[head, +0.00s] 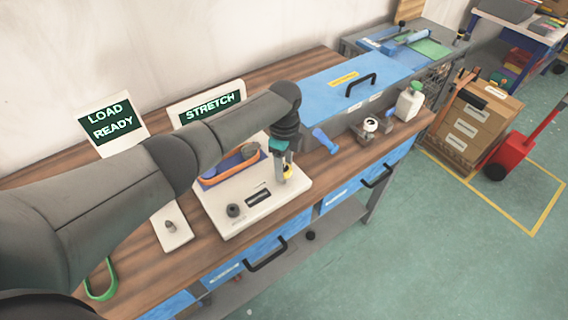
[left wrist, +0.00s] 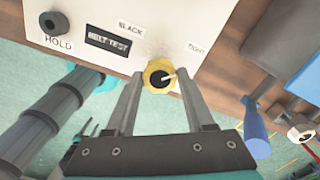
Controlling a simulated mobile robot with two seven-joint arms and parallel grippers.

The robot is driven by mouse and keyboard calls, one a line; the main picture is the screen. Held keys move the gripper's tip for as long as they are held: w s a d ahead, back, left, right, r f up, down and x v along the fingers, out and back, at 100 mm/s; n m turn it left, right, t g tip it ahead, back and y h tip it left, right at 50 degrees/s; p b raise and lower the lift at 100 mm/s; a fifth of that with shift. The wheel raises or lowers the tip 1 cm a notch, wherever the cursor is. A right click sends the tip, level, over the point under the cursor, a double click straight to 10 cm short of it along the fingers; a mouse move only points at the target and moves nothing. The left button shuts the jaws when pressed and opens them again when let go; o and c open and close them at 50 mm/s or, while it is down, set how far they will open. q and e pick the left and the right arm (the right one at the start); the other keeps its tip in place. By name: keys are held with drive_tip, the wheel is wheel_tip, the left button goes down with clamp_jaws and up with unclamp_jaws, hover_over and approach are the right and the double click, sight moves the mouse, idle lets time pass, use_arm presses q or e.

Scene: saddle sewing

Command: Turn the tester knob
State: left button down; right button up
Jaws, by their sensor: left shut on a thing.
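The tester (head: 262,213) is a white box on the wooden bench. Its yellow knob (head: 288,171) sits at the box's right side. In the left wrist view the knob (left wrist: 158,78) has a dark centre and a pale pointer aimed right, toward the TIGHT label (left wrist: 197,48); the SLACK label (left wrist: 131,28) is above left. My left gripper (head: 284,168) reaches down from above and is shut on the knob, one finger on each side. A dark HOLD knob (head: 233,210) is at the box's front left. My right gripper is not in view.
Signs reading LOAD READY (head: 112,122) and STRETCH (head: 210,107) stand behind. An orange-and-blue tray (head: 228,170) sits on the tester. A blue-handled tool (head: 325,140) and a white bottle (head: 409,101) are to the right. A green loop (head: 101,282) lies front left.

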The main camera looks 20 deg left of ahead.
use_arm(q)
drive_tip(key=shift+d+r+m, duration=0.1)
drive_tip(key=shift+m, duration=0.6)
drive_tip(key=shift+c, duration=1.3)
unclamp_jaws()
wheel_tip(320, 180, up, 15)
drive_tip(key=shift+p, duration=0.45)
